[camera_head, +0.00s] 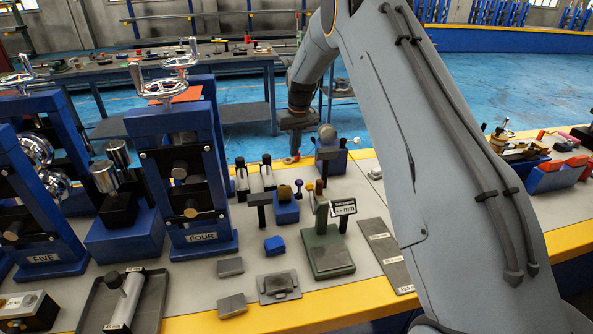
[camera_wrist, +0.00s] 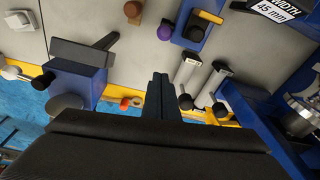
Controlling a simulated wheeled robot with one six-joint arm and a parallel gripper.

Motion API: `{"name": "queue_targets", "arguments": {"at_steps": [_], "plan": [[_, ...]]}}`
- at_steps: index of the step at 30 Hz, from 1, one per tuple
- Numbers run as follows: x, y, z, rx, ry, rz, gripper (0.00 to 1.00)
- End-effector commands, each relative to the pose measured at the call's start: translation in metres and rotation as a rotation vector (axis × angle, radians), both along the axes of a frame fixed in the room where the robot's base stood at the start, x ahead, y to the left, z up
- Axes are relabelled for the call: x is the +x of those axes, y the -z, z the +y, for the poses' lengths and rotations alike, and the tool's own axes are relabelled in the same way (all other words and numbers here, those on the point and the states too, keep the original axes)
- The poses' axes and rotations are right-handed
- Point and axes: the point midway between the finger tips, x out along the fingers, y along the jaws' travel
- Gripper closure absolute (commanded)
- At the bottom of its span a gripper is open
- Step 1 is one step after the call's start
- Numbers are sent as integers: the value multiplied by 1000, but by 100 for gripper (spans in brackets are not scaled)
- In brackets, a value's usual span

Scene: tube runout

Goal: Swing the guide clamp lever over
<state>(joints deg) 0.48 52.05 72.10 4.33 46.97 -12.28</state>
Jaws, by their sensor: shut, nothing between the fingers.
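My gripper (camera_head: 295,145) hangs over the far edge of the bench in the head view, left of a blue block (camera_head: 329,160) with a dark bar and a grey round knob. In the wrist view my gripper (camera_wrist: 159,80) is shut and empty. There the blue block (camera_wrist: 76,82) is left of the fingers, apart from them. It carries a dark bar (camera_wrist: 82,53) and a black knob (camera_wrist: 43,81) on its left side. I cannot tell for certain which part is the guide clamp lever.
A blue block with a yellow-topped bar (camera_wrist: 193,28) and a purple ball (camera_wrist: 165,31) is beyond. The blue stand marked FOUR (camera_head: 196,185) rises at left.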

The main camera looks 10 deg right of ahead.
Motion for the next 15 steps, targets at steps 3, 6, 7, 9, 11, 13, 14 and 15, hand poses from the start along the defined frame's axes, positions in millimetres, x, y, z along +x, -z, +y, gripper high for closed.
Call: {"name": "queue_targets", "arguments": {"at_steps": [3, 6, 7, 9, 11, 13, 14, 15], "plan": [[0, 0, 0, 0, 0, 0, 100], [0, 0, 0, 0, 0, 0, 100], [0, 0, 0, 0, 0, 0, 100], [0, 2, 0, 0, 0, 0, 100], [0, 5, 1, 0, 0, 1, 100], [1, 11, 1, 0, 0, 2, 100], [1, 15, 1, 0, 0, 3, 100], [2, 21, 2, 0, 0, 4, 100]]}}
